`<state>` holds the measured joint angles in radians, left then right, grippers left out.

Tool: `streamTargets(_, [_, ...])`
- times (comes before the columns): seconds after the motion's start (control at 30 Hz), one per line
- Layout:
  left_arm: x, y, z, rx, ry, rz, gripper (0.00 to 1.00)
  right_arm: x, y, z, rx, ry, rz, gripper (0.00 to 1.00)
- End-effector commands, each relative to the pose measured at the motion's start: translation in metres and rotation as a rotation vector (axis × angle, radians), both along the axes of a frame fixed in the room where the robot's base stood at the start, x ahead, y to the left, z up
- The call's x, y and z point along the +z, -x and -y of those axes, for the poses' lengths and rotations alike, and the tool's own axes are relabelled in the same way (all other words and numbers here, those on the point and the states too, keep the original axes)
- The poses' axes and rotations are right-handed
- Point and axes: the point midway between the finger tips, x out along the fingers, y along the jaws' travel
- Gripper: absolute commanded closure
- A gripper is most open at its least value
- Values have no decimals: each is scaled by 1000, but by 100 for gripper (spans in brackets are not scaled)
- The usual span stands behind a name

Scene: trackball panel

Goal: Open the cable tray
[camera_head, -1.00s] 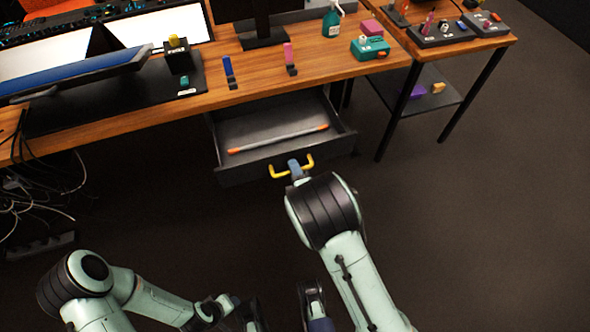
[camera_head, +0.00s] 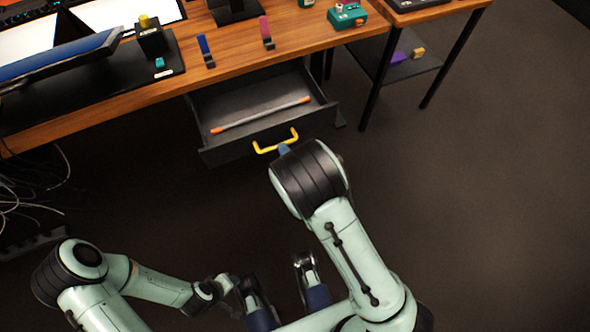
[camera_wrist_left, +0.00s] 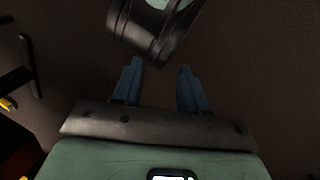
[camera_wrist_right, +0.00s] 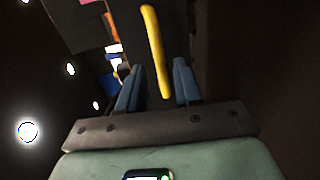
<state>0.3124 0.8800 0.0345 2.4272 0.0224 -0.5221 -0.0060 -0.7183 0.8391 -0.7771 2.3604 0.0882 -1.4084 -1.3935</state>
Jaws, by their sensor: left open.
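The cable tray is a dark drawer (camera_head: 222,141) under the wooden desk. It is pulled out, with its inside showing. A yellow handle (camera_head: 276,142) is on its front. My right gripper (camera_head: 285,150) is at the handle's near side, its fingers mostly hidden by my own wrist. In the right wrist view, the right gripper (camera_wrist_right: 159,72) has its blue fingers apart, with the yellow handle (camera_wrist_right: 156,50) showing in the gap and clear space beside it. My left gripper (camera_wrist_left: 160,70) is open and empty over the dark floor, with a black and mint arm part beyond it.
A grey rod with orange ends (camera_head: 260,115) lies in the drawer. The desk (camera_head: 240,62) carries a monitor, small holders and a teal box (camera_head: 347,16). A side table with a lower shelf (camera_head: 405,65) stands right. Cables (camera_head: 30,205) hang at left. The floor at right is clear.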

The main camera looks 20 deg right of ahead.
Motion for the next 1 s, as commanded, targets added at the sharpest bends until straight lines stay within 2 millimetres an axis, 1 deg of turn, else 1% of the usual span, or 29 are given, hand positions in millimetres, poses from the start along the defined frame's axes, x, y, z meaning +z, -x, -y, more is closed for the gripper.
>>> streamTargets(0.03, [4,4,2,-4,5,-9,57,4,14,0,0,0,-4,66])
streamTargets(0.23, [11,12,6,-14,15,-31,57,14,63,2,1,0,-4,66])
streamTargets(0.27, [19,16,8,-18,20,-41,57,17,64,2,2,4,-3,66])
streamTargets(0.3, [28,24,11,-26,29,-63,57,19,66,2,1,5,-2,66])
streamTargets(0.4, [42,38,17,-41,47,-103,57,21,73,2,0,5,0,66])
streamTargets(0.5, [51,49,21,-53,59,-134,57,21,78,2,1,3,0,66])
streamTargets(0.7, [58,59,24,-63,71,-165,57,19,84,3,0,0,1,66])
streamTargets(1.0, [58,60,25,-64,72,-168,57,18,84,2,0,-1,1,66])
